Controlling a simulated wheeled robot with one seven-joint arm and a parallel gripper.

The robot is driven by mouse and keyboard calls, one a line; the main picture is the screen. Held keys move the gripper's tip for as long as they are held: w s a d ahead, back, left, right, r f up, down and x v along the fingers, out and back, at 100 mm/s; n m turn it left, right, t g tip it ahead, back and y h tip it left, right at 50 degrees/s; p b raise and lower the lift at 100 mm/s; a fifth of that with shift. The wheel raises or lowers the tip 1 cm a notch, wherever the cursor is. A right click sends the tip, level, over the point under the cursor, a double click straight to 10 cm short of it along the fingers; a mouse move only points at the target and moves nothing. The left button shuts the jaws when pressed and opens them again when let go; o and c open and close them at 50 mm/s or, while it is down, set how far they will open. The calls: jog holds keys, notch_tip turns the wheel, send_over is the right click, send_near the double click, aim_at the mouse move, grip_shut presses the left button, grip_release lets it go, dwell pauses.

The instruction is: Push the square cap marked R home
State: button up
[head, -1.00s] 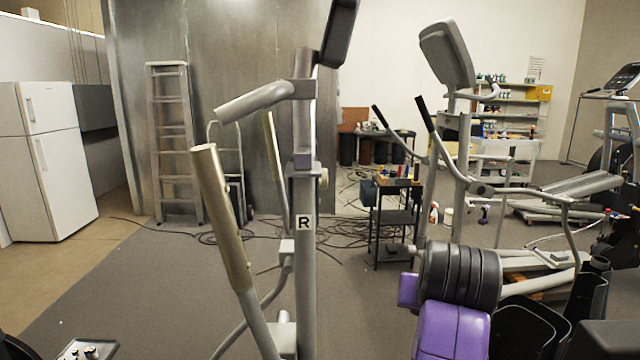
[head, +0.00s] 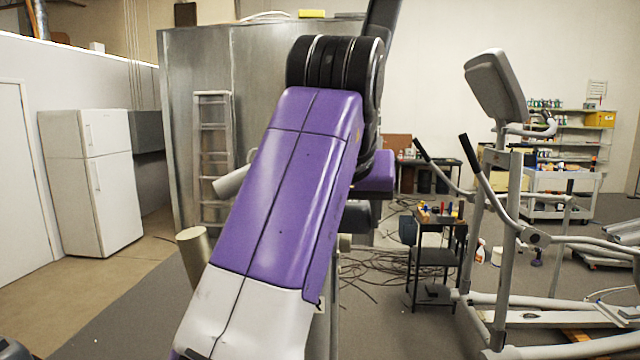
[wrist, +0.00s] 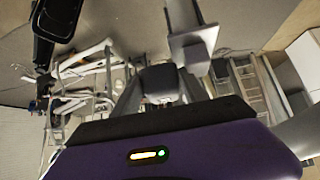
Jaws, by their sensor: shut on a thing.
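A white square marked R shows on the upright of the near elliptical in the earlier head view. My raised purple arm now covers most of that spot. A small pale patch (head: 321,305) shows at the arm's edge, too small to read. My gripper is hidden behind the arm in the head view. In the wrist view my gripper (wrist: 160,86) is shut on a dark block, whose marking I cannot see. A light grey bracket or post part (wrist: 190,45) is just beyond it. I cannot tell if they touch.
A tan-gripped handle (head: 193,250) stands left of my arm. A second elliptical (head: 500,200) stands to the right. A small dark cart (head: 436,250) with tools is between, near cables on the floor. A ladder (head: 212,140) and fridge (head: 95,180) are behind left.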

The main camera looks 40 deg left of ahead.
jog(key=shift+n+y, duration=0.4)
jog(key=shift+y, duration=0.3)
jog(key=s+a+r, duration=0.4)
jog(key=shift+a+r, duration=0.3)
jog(key=shift+r, duration=0.05)
grip_shut()
jog(key=shift+w+a+f, duration=0.1)
jog(key=shift+a+f, duration=0.1)
jog(key=shift+f, duration=1.1)
jog(key=shift+d+f, duration=0.1)
jog(key=shift+d, duration=0.05)
jog(key=shift+w+d, duration=0.15)
jog(key=shift+d, duration=0.25)
jog(key=shift+s+a+f+b, duration=0.15)
jog(key=shift+f+b, duration=0.7)
jog(key=shift+f, duration=1.35)
dwell(0.3)
jog(key=o, duration=1.6)
grip_release()
jog(key=shift+c, duration=0.2)
jog(key=shift+s, duration=0.1)
